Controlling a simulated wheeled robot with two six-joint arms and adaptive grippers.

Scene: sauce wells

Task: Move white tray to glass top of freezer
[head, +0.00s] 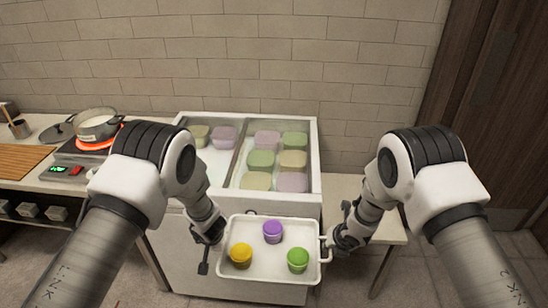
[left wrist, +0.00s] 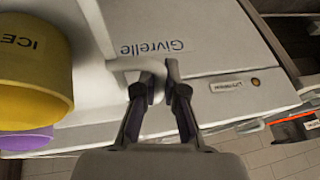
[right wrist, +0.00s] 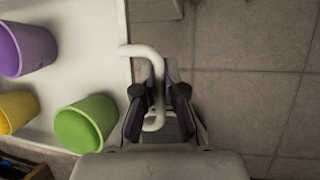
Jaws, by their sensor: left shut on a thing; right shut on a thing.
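The white tray (head: 268,263) is held level in front of the freezer (head: 170,250), lower than its glass top (head: 214,163). A yellow tub (head: 241,256), a purple tub (head: 272,232) and a green tub (head: 298,260) stand upright on the tray. My left gripper (head: 217,241) is at the tray's left end, shut on its handle; the fingers hide much of that handle in the left wrist view (left wrist: 158,88). My right gripper (head: 328,243) is shut on the white right handle, clear in the right wrist view (right wrist: 158,92).
Pastel tubs show beneath the freezer glass. A counter at left holds a pot (head: 97,124) on a glowing burner, a lid and a wooden board (head: 18,160). A low pale table (head: 392,228) stands right of the freezer. A brick wall is behind.

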